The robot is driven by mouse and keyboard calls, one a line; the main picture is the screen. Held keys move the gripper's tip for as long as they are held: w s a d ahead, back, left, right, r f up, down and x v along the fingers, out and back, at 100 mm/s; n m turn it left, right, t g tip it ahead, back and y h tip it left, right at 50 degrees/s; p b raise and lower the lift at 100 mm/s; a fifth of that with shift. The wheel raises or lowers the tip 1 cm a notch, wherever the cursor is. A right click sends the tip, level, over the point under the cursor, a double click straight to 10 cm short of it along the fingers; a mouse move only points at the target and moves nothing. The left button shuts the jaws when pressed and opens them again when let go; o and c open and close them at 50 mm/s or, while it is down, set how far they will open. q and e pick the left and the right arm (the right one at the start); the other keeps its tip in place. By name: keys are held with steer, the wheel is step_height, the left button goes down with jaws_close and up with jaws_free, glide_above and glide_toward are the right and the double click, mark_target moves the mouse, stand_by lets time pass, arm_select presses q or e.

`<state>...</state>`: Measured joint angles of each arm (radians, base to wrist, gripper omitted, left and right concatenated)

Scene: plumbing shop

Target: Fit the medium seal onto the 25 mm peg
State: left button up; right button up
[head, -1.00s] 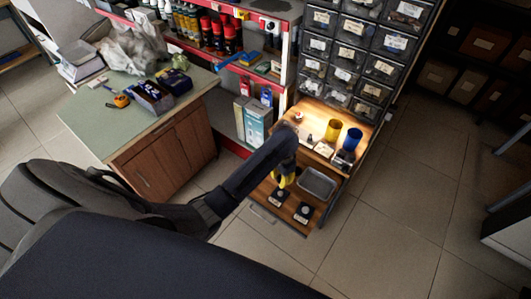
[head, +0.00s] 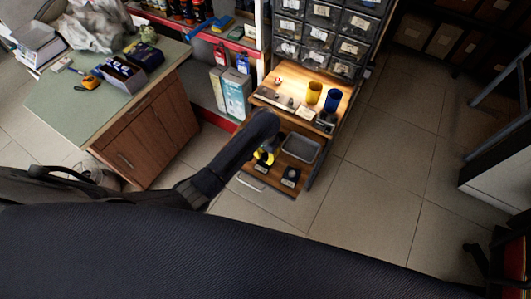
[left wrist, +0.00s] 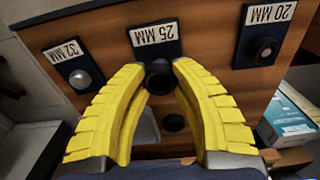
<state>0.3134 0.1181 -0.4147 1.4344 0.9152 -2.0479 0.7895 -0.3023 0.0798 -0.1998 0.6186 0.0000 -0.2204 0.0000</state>
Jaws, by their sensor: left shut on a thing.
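My left gripper (left wrist: 161,68) has yellow fingers closed on a black ring-like piece, the medium seal (left wrist: 160,80). In the left wrist view the seal is beside the black plate of the 25 mm peg (left wrist: 154,47), just below its label. The peg is hidden, and I cannot tell whether the seal touches it. The 32 mm peg (left wrist: 80,78) is bare metal at the left. The 20 mm peg (left wrist: 265,50) at the right has a black ring around it. In the head view my left gripper (head: 265,158) is low over the wooden drawer board. My right gripper is not in view.
A grey tray (head: 300,148) lies on the board beside the gripper. A dark round spot (left wrist: 174,122) shows on the wood between my fingers. Yellow (head: 314,93) and blue (head: 332,100) cups stand on the shelf above. A green-topped workbench (head: 60,110) is at the left.

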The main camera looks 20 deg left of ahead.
arm_select(q)
steer(key=shift+f, duration=0.8)
steer(key=shift+f, duration=0.6)
steer(key=shift+c, duration=0.2)
stand_by(1.0)
steer(key=o, duration=0.5)
steer(key=shift+r, duration=0.1)
step_height(320, 180, up, 11)
stand_by(1.1)
stand_by(0.4)
steer(key=shift+s, duration=0.1)
